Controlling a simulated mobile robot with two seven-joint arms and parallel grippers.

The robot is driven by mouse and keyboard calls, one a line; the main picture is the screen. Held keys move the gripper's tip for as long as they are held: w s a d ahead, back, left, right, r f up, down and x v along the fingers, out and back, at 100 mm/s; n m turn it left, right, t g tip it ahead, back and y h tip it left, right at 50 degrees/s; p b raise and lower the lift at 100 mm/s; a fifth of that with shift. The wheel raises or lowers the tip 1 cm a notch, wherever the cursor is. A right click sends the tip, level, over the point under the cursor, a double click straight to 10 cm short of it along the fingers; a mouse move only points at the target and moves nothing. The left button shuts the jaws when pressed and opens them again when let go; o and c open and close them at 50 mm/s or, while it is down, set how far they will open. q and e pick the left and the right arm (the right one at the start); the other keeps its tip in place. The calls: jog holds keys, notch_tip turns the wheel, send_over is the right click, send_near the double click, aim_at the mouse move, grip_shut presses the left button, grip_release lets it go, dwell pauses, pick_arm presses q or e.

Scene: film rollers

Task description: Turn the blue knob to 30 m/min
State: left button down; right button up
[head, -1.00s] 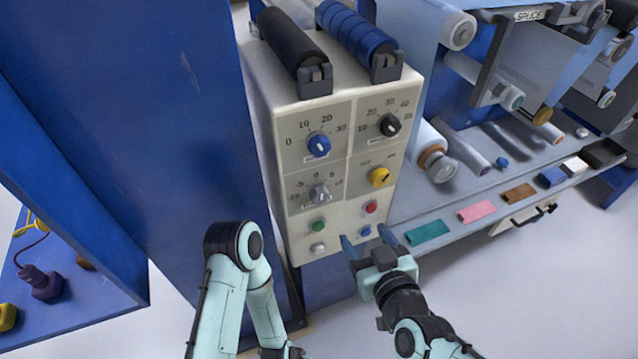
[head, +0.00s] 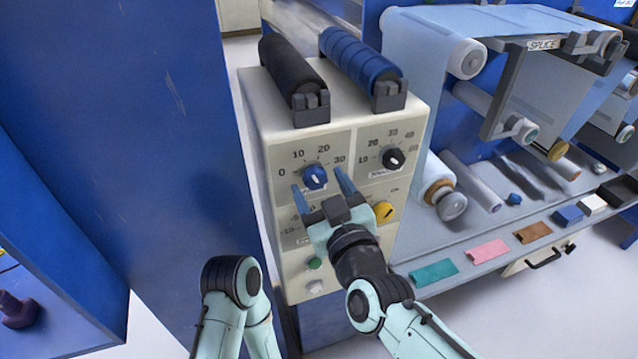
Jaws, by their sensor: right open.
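The blue knob (head: 315,177) is on the upper left of the cream control box's front. Its printed scale runs 0, 10, 20, 30 from left over the top to right. It has a white pointer mark, but its exact reading is too small to tell. My right gripper (head: 320,180) is open and empty, just below the knob in the picture. Its two blue fingers point up, one to the left and one to the right of the knob. I cannot tell whether they touch it. My left arm shows at the bottom, but its gripper is out of view.
A black knob (head: 393,158) sits right of the blue one, with a yellow knob (head: 384,211) below it. My right gripper partly covers the lower controls. A black roller (head: 290,68) and a blue roller (head: 358,55) lie on top of the box. A blue panel stands left.

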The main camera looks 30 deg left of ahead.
jog(key=shift+w+a, duration=0.45)
jog(key=shift+a, duration=0.1)
jog(key=c, duration=1.1)
jog(key=shift+o, duration=0.2)
